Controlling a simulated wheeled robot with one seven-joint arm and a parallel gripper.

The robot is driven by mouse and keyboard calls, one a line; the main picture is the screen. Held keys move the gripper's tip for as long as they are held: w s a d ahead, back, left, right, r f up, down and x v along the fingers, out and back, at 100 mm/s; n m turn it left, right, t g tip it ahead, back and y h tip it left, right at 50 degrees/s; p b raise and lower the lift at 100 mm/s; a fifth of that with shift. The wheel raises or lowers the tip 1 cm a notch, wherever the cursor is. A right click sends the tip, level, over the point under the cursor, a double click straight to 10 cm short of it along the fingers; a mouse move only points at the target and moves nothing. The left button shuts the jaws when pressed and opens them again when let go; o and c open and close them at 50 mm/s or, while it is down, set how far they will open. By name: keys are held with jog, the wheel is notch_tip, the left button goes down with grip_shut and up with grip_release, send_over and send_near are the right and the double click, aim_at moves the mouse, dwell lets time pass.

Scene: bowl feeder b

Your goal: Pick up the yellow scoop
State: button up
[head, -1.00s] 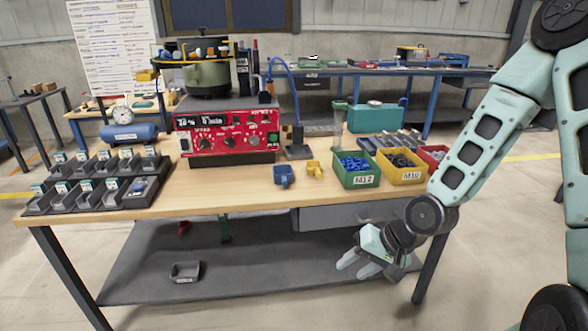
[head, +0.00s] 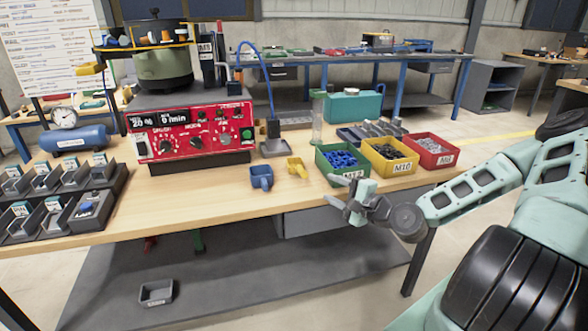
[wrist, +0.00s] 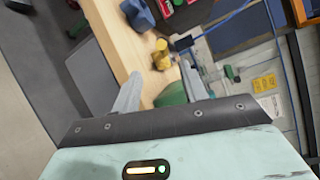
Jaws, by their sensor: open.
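The yellow scoop (head: 297,167) stands on the wooden table, just right of a blue scoop (head: 260,177) and left of the green bin. In the wrist view the yellow scoop (wrist: 161,55) shows beyond and between my two fingers, with the blue scoop (wrist: 138,14) farther off. My gripper (head: 338,192) is open and empty at the table's front edge, in front of the green bin and to the right of the yellow scoop. In the wrist view my gripper (wrist: 160,88) has its fingers spread apart, not touching the scoop.
Green (head: 329,173), yellow (head: 376,167) and red (head: 447,163) bins of small parts stand right of the scoops. A red control box (head: 190,130) stands behind left. Grey trays (head: 45,215) fill the table's left end. The tabletop (head: 215,200) in front of the scoops is clear.

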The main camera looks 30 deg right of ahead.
aim_at(300, 171)
jog(key=w, duration=0.2)
jog(key=w+a, duration=0.1)
jog(key=w, duration=0.5)
jog(key=shift+a+f, duration=0.25)
jog(key=shift+f, duration=0.1)
jog(key=shift+w+a+f+p, duration=0.1)
jog(key=shift+w+a+p, duration=0.1)
jog(key=shift+w, duration=0.7)
jog(key=shift+w+a+r+p, duration=0.1)
jog(key=shift+w+p, duration=0.05)
jog(key=shift+w, duration=0.7)
jog(key=shift+w+a+f+p, duration=0.1)
jog(key=shift+w+p, duration=0.1)
jog(key=shift+w, duration=0.7)
grip_shut()
